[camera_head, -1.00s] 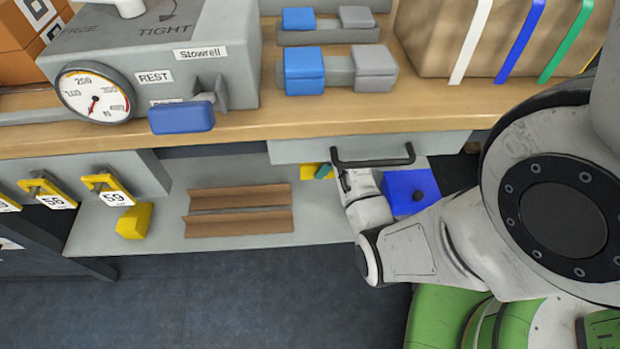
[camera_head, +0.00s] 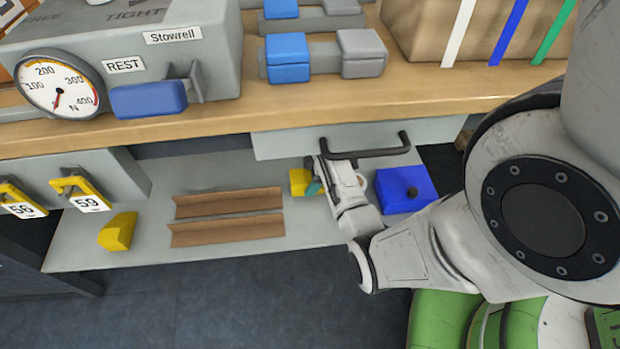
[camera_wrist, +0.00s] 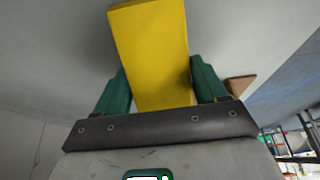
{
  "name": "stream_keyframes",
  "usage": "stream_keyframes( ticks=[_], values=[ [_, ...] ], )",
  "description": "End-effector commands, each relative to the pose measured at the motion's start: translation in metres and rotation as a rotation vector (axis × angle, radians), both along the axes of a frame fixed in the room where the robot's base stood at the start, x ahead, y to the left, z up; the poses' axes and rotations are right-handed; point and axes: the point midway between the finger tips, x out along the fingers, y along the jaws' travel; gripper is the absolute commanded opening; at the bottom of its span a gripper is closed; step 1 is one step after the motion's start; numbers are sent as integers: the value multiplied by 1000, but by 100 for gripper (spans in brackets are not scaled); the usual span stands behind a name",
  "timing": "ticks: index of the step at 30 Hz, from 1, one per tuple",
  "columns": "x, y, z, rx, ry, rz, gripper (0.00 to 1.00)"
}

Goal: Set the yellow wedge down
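A yellow wedge (camera_wrist: 150,50) is between the green fingers of my gripper (camera_wrist: 160,88) in the wrist view, and the fingers appear closed on its sides. In the head view the wedge (camera_head: 298,182) shows just left of my gripper (camera_head: 313,183), over the grey lower shelf (camera_head: 150,190). I cannot tell whether it touches the shelf. Another yellow wedge-like block (camera_head: 118,232) rests at the shelf's left, apart from my gripper.
A brown V-shaped tray (camera_head: 228,217) lies left of my gripper. A drawer with a black handle (camera_head: 365,152) is just behind. Shelf between tray and gripper is clear.

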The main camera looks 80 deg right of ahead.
Motion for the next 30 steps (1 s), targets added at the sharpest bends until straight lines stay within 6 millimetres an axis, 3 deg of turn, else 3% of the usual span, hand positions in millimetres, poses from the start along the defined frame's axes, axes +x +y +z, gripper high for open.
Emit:
stream_keyframes(
  ticks=[6,14,30],
  values=[
    [0,0,0,0,0,0,93],
    [0,0,2,0,0,0,94],
    [-24,-11,68,0,-1,-1,94]
  ],
)
